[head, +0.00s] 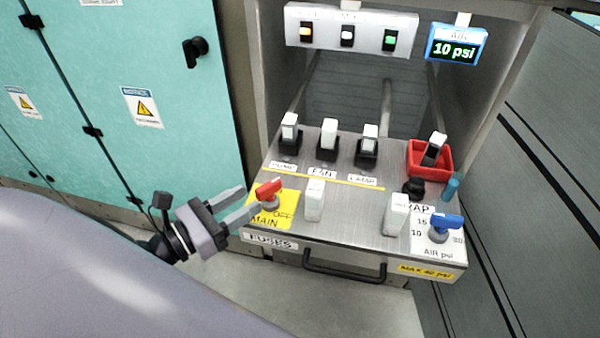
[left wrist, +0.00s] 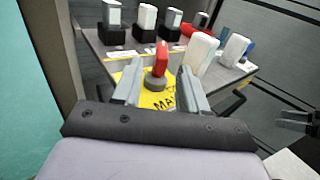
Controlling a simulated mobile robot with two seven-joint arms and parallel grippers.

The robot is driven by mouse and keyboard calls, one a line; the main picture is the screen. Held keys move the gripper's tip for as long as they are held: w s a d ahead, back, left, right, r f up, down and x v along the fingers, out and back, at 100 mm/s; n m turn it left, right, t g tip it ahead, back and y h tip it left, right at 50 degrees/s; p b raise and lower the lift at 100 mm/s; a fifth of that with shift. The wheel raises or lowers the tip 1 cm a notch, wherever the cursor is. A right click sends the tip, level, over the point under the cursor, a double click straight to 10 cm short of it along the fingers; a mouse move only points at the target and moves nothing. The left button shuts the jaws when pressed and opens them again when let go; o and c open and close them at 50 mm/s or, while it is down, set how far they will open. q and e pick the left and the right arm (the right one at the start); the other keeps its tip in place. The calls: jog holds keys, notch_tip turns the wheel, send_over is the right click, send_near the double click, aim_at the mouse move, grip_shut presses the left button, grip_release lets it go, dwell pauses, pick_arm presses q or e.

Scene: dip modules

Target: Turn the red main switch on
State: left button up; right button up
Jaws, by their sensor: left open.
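The red main switch (head: 268,191) stands on a yellow plate (head: 263,217) marked MAIN and OFF, at the left front of the metal panel. It is a red handle on a grey round base. In the left wrist view the red switch (left wrist: 161,60) rises upright between the fingers. My left gripper (head: 241,204) is open, with its fingertips at the near left side of the switch, one behind and one in front of it. I cannot tell whether either finger touches it. In the left wrist view my left gripper (left wrist: 158,88) shows both fingers apart.
White-topped fuses in black holders (head: 328,140) stand behind the switch. White blocks (head: 315,200) stand to its right. A red tray (head: 430,160) and a blue knob (head: 446,221) are at the right. A drawer handle (head: 345,272) juts out in front. A blue display (head: 456,46) reads 10 psi.

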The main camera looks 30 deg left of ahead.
aim_at(280, 181)
pick_arm(q)
jog(key=shift+w+d+m, duration=0.15)
jog(key=shift+w+d, duration=0.1)
jog(key=shift+w, duration=0.3)
jog(key=shift+w+d+m, duration=0.15)
jog(key=shift+w+d, duration=0.1)
jog(key=shift+w, duration=0.3)
jog(key=shift+x, duration=2.9)
grip_shut()
